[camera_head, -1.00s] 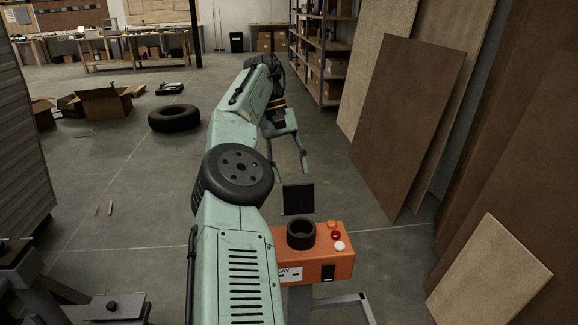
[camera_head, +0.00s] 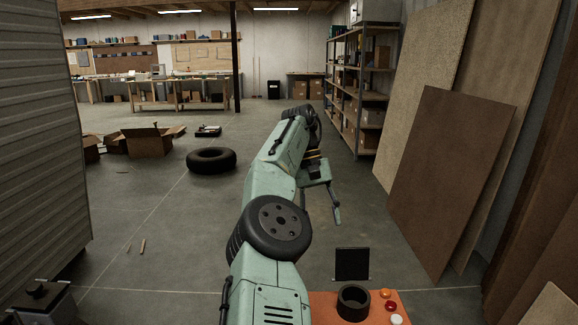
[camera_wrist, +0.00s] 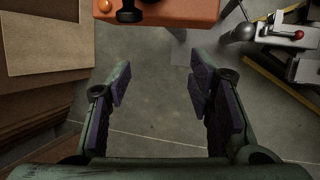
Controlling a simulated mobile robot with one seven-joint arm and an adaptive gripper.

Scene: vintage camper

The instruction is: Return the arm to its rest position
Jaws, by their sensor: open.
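My arm reaches forward from the bottom of the head view, and my gripper (camera_head: 322,205) hangs at its far end, pointing down. In the wrist view my gripper (camera_wrist: 160,95) has its two fingers wide apart with only grey floor showing between them. It is open and empty. In the head view one finger shows clearly; the other is mostly hidden.
An orange box (camera_head: 385,309) with a black ring and small buttons is at the bottom; it also shows in the wrist view (camera_wrist: 180,12). Boards (camera_head: 455,170) lean at right. A tire (camera_head: 211,160), cartons (camera_head: 147,142) and shelving (camera_head: 357,95) stand beyond. Floor around my gripper is clear.

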